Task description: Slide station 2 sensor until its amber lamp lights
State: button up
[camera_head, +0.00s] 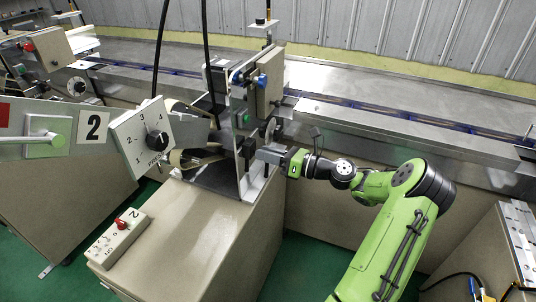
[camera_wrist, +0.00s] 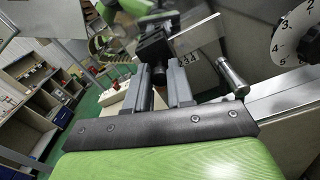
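Station 2 carries a white plate with a 2 (camera_head: 95,127). A small black block (camera_head: 246,149), which looks like the sensor, sits on the upright metal plate (camera_head: 243,180) of this station. My gripper (camera_head: 262,154) reaches it from the right, with its fingertips close to the block. In the wrist view the black block (camera_wrist: 154,48) lies just past my fingertips (camera_wrist: 159,70). The fingers stand apart, with a dark stub between them and visible gaps. Contact is not clear. I cannot make out an amber lamp in either view.
A box with a red knob (camera_head: 121,224) lies on the cabinet top at the front. A numbered dial (camera_head: 156,141) faces left of the plate; another dial (camera_wrist: 300,35) is at the wrist view's right. A metal lever (camera_wrist: 232,76) stands close right of my fingers.

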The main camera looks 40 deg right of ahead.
grip_shut()
jog(key=p, duration=0.2)
jog(key=d+p, duration=0.1)
jog(key=p, duration=0.1)
jog(key=shift+w+r, duration=0.1)
jog(key=shift+w, duration=0.15)
jog(key=shift+a, duration=0.1)
jog(key=o, duration=0.8)
grip_release()
jog(key=shift+o, duration=0.2)
